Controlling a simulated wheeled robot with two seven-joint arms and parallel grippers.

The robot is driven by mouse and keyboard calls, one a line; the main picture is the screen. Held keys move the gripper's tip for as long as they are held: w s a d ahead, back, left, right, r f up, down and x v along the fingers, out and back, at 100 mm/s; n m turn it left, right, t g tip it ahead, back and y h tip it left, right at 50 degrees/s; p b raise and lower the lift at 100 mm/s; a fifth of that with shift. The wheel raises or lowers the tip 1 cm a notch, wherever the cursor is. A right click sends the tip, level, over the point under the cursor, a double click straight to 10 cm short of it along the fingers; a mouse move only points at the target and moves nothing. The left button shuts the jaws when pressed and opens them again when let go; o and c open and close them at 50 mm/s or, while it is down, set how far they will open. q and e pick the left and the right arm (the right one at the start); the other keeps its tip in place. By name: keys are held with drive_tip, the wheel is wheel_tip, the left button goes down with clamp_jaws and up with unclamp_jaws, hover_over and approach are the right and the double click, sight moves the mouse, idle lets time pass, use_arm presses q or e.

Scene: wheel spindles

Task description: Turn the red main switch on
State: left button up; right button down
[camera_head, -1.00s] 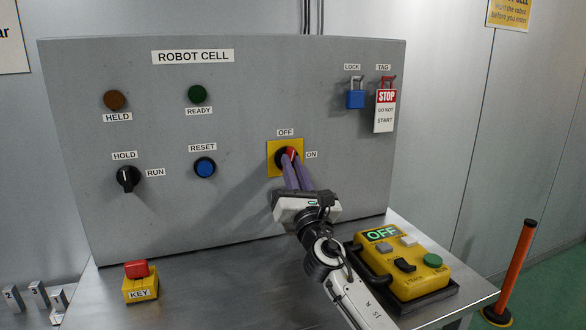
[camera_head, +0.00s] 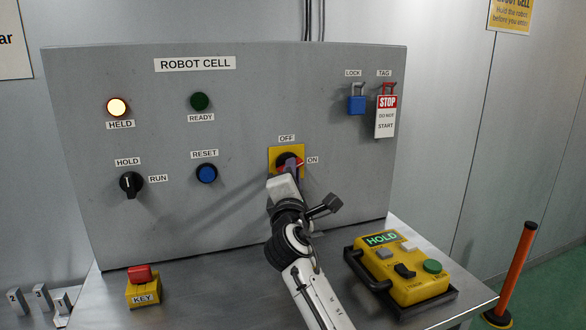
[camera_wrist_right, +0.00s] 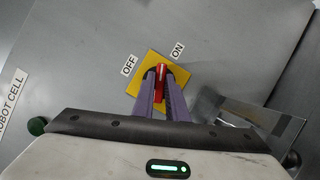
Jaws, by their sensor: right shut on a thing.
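The red main switch (camera_head: 297,161) sits on a yellow plate (camera_head: 273,155) on the grey panel, with OFF above it and ON to its right. Its red handle leans towards the ON side in the head view; the exact angle is hard to tell, as my gripper partly covers it. The handle also shows in the right wrist view (camera_wrist_right: 161,76), between two purple fingers. My right gripper (camera_head: 289,170) is shut on this handle; in the right wrist view its fingers (camera_wrist_right: 161,85) sit on either side of it. My left gripper is not in view.
The HELD lamp (camera_head: 117,107) is lit; the READY lamp (camera_head: 200,102) is dark. A yellow pendant (camera_head: 405,272) reading HOLD lies on the shelf at right. A blue lock (camera_head: 357,104) and a STOP tag (camera_head: 385,118) hang upper right. A KEY box (camera_head: 143,290) stands at left.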

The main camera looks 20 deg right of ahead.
drive_tip(key=shift+m+g+p, duration=0.9)
drive_tip(key=shift+m+p, duration=0.4)
drive_tip(key=shift+m, duration=0.9)
drive_tip(key=c, duration=1.8)
unclamp_jaws()
drive_tip(key=shift+o, duration=0.2)
drive_tip(key=shift+s, duration=0.1)
drive_tip(key=b+v, duration=0.1)
drive_tip(key=v, duration=0.9)
drive_tip(key=shift+s, duration=0.1)
